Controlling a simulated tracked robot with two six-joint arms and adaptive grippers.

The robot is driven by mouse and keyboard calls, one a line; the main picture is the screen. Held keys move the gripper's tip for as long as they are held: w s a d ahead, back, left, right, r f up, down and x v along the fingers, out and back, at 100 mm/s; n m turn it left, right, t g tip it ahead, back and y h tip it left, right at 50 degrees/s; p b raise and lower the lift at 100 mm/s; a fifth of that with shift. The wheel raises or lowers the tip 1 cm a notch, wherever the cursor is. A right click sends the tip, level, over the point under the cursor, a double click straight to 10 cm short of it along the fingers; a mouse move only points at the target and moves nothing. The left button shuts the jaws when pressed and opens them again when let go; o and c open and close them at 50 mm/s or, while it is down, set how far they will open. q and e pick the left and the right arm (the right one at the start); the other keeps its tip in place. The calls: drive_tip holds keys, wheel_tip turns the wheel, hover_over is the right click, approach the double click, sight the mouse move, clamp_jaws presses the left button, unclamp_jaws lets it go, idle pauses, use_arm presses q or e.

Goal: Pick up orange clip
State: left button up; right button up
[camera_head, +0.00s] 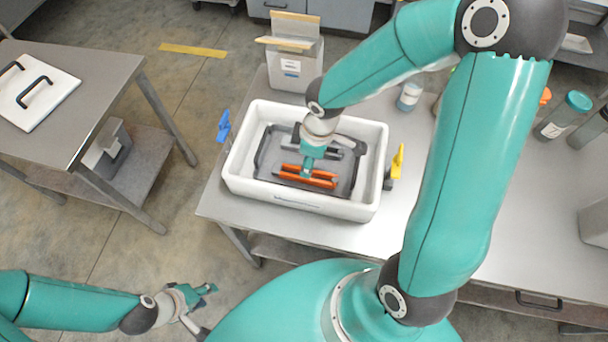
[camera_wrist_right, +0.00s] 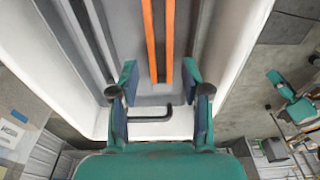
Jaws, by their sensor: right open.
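The orange clip (camera_head: 308,176) lies in the white tub (camera_head: 236,160) on the table, on a dark tray or frame. In the right wrist view the orange clip (camera_wrist_right: 168,40) appears as two parallel orange bars. My right gripper (camera_wrist_right: 160,70) is open and empty, its fingers on either side of the bars' near end. In the head view my right gripper (camera_head: 310,164) is over the tub beside the orange clip, and partly hides it. My left gripper (camera_head: 203,308) is low at the lower left, apart from the tub, with its fingers spread; one is partly hidden.
A blue clip (camera_head: 223,127) is on the tub's left side and a yellow one (camera_head: 397,162) on its right. A cardboard-flapped box (camera_head: 295,68) stands behind. Jars (camera_head: 565,115) stand at the right. A side table (camera_head: 95,65) holds a white lid (camera_head: 38,95).

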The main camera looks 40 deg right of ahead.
drive_tip(key=shift+w+a+f+b, duration=0.15)
drive_tip(key=shift+f+b, duration=0.1)
drive_tip(key=shift+f, duration=1.2)
drive_tip(key=shift+w+a+f+b, duration=0.15)
drive_tip(key=shift+f+b, duration=0.1)
drive_tip(key=shift+f, duration=1.2)
drive_tip(key=shift+c, duration=0.4)
drive_tip(key=c, duration=0.8)
